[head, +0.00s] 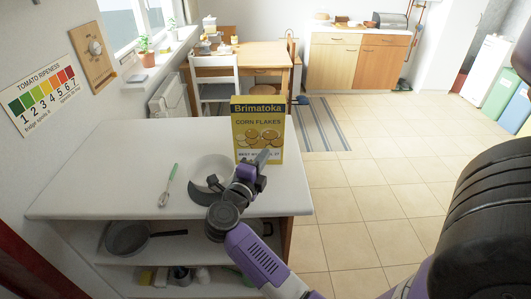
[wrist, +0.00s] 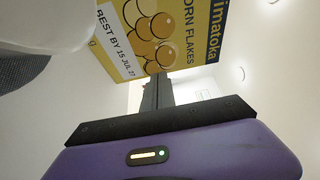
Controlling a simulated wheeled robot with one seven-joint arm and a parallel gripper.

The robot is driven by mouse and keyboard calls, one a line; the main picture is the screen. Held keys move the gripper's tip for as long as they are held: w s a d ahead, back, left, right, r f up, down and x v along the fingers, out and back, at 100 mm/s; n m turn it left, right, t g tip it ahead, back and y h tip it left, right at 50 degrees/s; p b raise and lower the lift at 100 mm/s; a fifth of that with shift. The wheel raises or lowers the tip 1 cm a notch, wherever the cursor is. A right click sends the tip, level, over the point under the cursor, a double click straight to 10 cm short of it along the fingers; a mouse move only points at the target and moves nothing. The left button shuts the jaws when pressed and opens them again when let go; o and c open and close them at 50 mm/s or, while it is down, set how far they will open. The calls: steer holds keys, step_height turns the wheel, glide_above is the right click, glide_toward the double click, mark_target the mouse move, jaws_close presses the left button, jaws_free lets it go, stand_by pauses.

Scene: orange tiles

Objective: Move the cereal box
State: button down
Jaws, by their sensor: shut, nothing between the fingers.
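The yellow cereal box (head: 258,112), labelled Brimatoka Corn Flakes, stands upright near the right edge of the white counter (head: 130,150). In the wrist view the box (wrist: 170,30) shows tilted at the top, just beyond the fingers. My gripper (head: 262,158) is in front of the box's lower part and hides a bit of it. In the wrist view the dark fingers (wrist: 157,92) are together, with nothing between them. I cannot tell whether they touch the box.
A white bowl (head: 205,168) stands left of my gripper, partly hidden by my arm. A pan (head: 127,238) sits on the shelf below. The counter's left part is clear, and the tiled floor (head: 385,160) is free.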

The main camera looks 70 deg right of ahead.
steer(key=a+b, duration=0.1)
steer(key=a, duration=0.6)
steer(key=shift+w+a, duration=0.15)
steer(key=shift+a, duration=0.05)
